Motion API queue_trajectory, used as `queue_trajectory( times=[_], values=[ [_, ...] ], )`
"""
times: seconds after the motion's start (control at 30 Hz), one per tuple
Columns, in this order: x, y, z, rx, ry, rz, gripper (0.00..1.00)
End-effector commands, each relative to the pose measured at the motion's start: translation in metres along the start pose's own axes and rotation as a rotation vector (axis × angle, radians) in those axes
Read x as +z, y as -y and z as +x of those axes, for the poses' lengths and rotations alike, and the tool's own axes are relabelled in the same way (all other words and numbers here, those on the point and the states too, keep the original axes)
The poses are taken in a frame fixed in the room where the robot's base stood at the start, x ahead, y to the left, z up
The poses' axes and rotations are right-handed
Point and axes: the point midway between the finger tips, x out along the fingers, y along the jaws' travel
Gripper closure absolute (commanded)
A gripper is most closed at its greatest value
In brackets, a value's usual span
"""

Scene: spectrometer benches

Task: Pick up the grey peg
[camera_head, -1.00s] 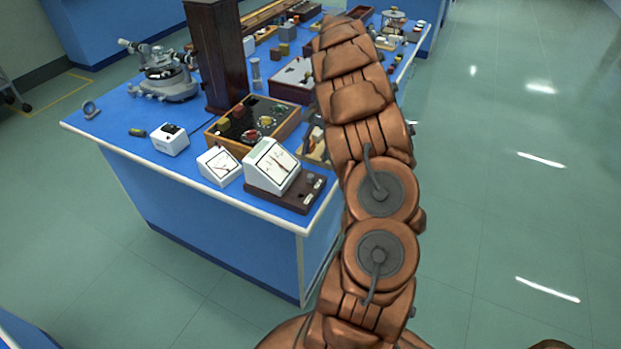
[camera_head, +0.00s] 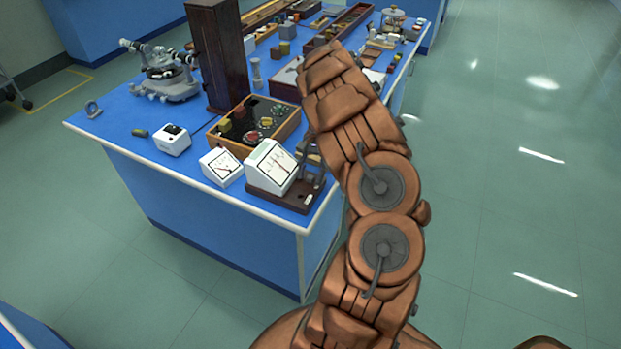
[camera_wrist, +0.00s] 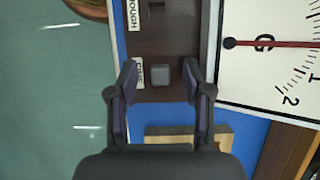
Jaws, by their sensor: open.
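The grey peg (camera_wrist: 161,73) shows in the wrist view as a small rounded grey square on a dark wooden base (camera_wrist: 168,38), beside a white label. My gripper (camera_wrist: 158,80) is open, with one finger on each side of the peg. A gap shows between the peg and the left finger, and a narrower one on the right. I cannot tell how far the tips are above the base. In the head view my gripper (camera_head: 312,168) is over the base at the bench corner and hides the peg.
A white meter (camera_head: 271,167) stands on the same base, close beside my right finger in the wrist view. A second white meter (camera_head: 221,167) and a wooden box of parts (camera_head: 212,134) are near. The blue bench's (camera_head: 140,160) edge is close; open floor (camera_head: 500,220) lies right.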

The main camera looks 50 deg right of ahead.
Motion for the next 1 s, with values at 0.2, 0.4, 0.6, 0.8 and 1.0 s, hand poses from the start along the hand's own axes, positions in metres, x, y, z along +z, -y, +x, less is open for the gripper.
queue_trajectory(
  times=[0.2,0.4,0.6,0.8,1.0],
  values=[
    [-0.0001,0.0001,-0.0002,0.0,0.0,-0.001,0.59],
    [0.0,0.0001,-0.0003,0.0,0.0,-0.001,0.8],
    [0.0,0.0001,-0.0004,0.0,0.0,-0.001,1.0],
    [0.0,0.0001,-0.0004,0.0,0.0,-0.001,1.0],
    [0.0013,0.0002,-0.0039,0.0,0.0,-0.001,1.0]
  ],
)
